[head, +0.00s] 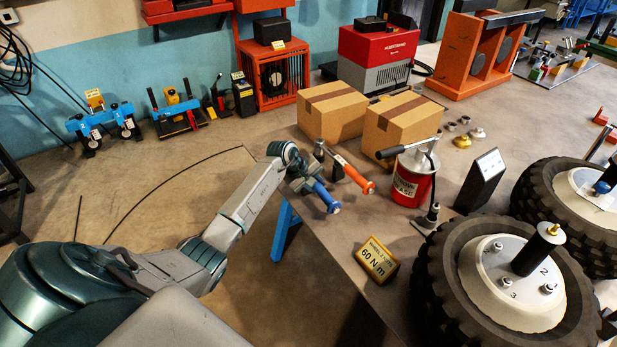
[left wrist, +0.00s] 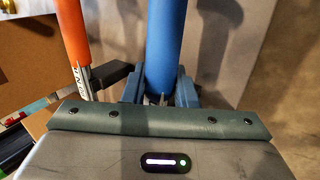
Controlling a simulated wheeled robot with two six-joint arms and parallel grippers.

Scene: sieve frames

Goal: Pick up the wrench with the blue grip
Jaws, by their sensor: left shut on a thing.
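The wrench with the blue grip (head: 325,197) is at the left edge of the workbench. It also shows in the left wrist view (left wrist: 165,45), where its blue grip runs up from between the fingers. My left gripper (head: 305,184) is shut on this wrench. I cannot tell whether the wrench touches the bench. A wrench with an orange grip (head: 355,176) is just right of it, and it shows at the left of the left wrist view (left wrist: 74,35). My right gripper is not in view.
Two cardboard boxes (head: 331,112) stand behind the wrenches. A red grease can (head: 412,180) with a lever is to the right. A yellow "60 N m" sign (head: 377,260) stands near the bench edge. Large tyres (head: 440,262) fill the right side. Floor left of the bench is open.

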